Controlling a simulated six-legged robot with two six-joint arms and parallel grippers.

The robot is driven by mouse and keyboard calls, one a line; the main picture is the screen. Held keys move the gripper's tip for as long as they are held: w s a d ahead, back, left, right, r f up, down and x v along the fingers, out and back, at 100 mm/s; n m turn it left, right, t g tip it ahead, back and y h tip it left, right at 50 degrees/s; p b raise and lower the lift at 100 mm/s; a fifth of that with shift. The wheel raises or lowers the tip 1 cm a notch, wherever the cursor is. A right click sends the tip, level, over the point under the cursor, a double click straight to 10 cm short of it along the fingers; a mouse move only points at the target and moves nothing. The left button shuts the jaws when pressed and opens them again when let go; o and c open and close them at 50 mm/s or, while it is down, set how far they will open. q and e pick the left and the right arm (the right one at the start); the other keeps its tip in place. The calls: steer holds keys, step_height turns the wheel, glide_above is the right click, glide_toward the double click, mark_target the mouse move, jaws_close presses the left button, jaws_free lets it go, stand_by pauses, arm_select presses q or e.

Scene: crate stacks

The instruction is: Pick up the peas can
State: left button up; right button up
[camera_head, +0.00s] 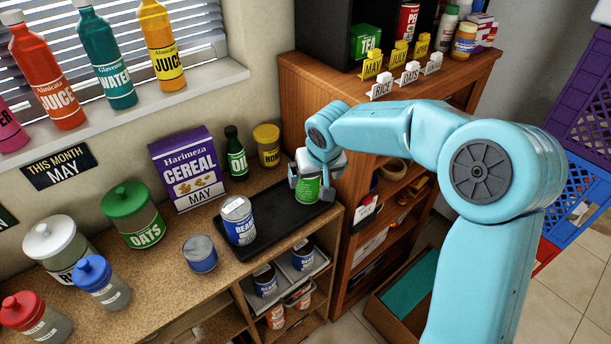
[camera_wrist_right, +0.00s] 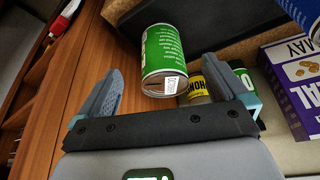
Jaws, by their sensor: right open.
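A green can with a white band (camera_head: 307,191), which I take to be the peas can, stands toward the right end of the black tray (camera_head: 262,246). Its name cannot be read. My right gripper (camera_head: 311,183) is at the can with its fingers apart. In the right wrist view the can (camera_wrist_right: 163,52) lies between the two open fingers (camera_wrist_right: 163,70), with gaps on both sides. The gripper hides the can's upper part in the head view. My left gripper is not in view.
A blue beans can (camera_head: 238,222) shares the tray. An oil bottle (camera_head: 236,155), a yellow honey jar (camera_head: 267,146) and a cereal box (camera_head: 186,172) stand behind it. A wooden shelf (camera_head: 300,84) rises close on the right. Jars crowd the counter's left.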

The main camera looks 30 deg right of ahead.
steer(key=w, duration=0.1)
steer(key=w+p, duration=0.1)
steer(key=w+d+p, duration=0.1)
steer(key=shift+w+d+r, duration=0.1)
steer(key=shift+w+r, duration=0.2)
steer(key=x, duration=0.3)
steer(key=shift+w+f, duration=0.3)
steer(key=shift+s+r, duration=0.1)
steer(key=shift+s, duration=0.1)
steer(key=shift+w, duration=0.15)
steer(key=c, duration=1.5)
steer(key=shift+c, duration=0.2)
steer(key=shift+r, duration=0.1)
